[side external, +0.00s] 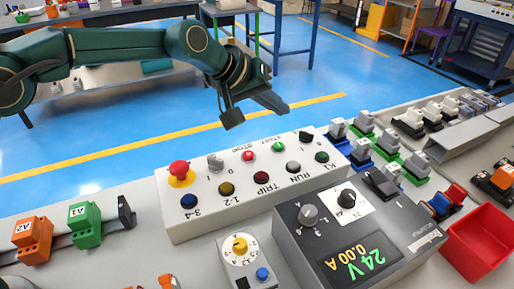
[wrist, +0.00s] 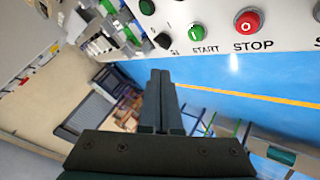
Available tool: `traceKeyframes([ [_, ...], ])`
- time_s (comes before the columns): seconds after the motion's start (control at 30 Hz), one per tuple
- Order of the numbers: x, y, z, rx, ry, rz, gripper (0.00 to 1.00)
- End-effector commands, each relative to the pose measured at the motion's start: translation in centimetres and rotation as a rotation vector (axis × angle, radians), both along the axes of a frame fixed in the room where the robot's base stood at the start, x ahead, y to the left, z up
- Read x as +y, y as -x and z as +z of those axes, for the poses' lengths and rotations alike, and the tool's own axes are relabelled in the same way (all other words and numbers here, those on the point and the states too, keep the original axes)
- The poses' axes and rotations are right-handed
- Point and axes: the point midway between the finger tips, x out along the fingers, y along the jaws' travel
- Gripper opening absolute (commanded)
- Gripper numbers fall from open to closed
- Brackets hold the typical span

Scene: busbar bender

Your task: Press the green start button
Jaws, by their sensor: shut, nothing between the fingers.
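The green start button (side external: 278,147) sits in the upper row of the white control panel (side external: 222,216), under the START label. It also shows in the wrist view (wrist: 195,32), just beyond and to the right of my fingertips. My gripper (side external: 282,106) is above the blue floor at the panel's far side, apart from the button. Its two fingers (wrist: 160,74) are shut together with nothing between them in the wrist view.
The red stop button (side external: 249,156) is beside the start button, and a black knob (side external: 305,137) is on its other side. A red mushroom button (side external: 180,170) stands taller at the panel's left end. A grey power supply (side external: 395,251) and terminal blocks stand nearby.

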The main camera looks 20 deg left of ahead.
Motion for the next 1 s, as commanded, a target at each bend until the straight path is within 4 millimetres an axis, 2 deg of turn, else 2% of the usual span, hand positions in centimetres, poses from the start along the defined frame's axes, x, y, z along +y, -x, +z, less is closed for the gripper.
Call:
traceKeyframes([
  [0.2,0.0,0.1,-3.2,0.004,-0.001,0.000,0.00],
  [0.4,-0.1,0.1,-5.1,0.002,0.001,-0.003,0.00],
  [0.6,0.0,0.0,-6.0,0.001,-0.001,-0.001,0.00],
  [1.0,0.0,0.0,-6.0,0.000,-0.001,0.000,0.00],
])
